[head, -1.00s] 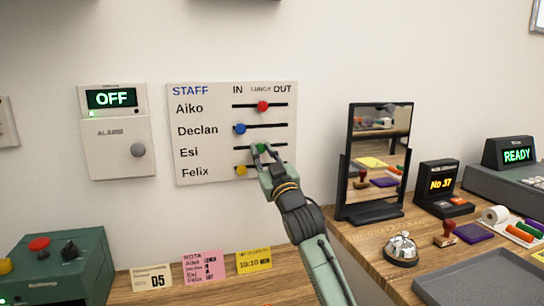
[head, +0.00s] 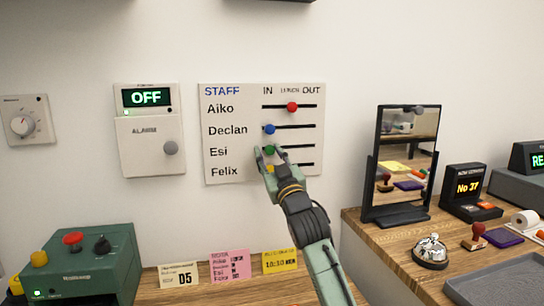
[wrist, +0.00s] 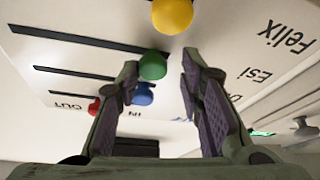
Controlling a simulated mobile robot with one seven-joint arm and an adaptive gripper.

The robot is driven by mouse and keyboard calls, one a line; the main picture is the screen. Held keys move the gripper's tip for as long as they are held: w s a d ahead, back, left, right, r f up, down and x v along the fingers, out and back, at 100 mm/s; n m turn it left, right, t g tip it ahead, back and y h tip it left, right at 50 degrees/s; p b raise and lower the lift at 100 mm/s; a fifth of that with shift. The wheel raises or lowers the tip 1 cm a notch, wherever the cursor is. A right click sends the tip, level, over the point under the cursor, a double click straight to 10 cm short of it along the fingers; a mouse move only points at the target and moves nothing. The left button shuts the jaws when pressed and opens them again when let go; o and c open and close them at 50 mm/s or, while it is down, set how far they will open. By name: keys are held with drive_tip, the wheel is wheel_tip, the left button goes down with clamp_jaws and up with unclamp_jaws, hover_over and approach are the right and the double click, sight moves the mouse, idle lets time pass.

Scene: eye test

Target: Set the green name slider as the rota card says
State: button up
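The green slider knob (head: 269,149) is in the Esi row of the white STAFF board (head: 230,176), at the IN end of its slot. It also shows in the wrist view (wrist: 152,65). My gripper (head: 270,152) is open with its fingers on either side of the green knob. In the wrist view (wrist: 160,72) the left finger is against or very near the knob, and a gap shows on the right. The pink rota card (head: 230,267) leans at the wall below; its small writing is too blurred to read surely.
The blue knob (head: 269,129) is just above at IN, the yellow knob (wrist: 173,14) just below, partly hidden by my gripper in the head view. The red knob (head: 292,106) is mid-slot. A mirror (head: 367,190) stands right; an alarm panel (head: 150,150) hangs left.

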drive_tip(key=shift+o, duration=0.6)
drive_tip(key=shift+d, duration=0.1)
drive_tip(key=v, duration=1.2)
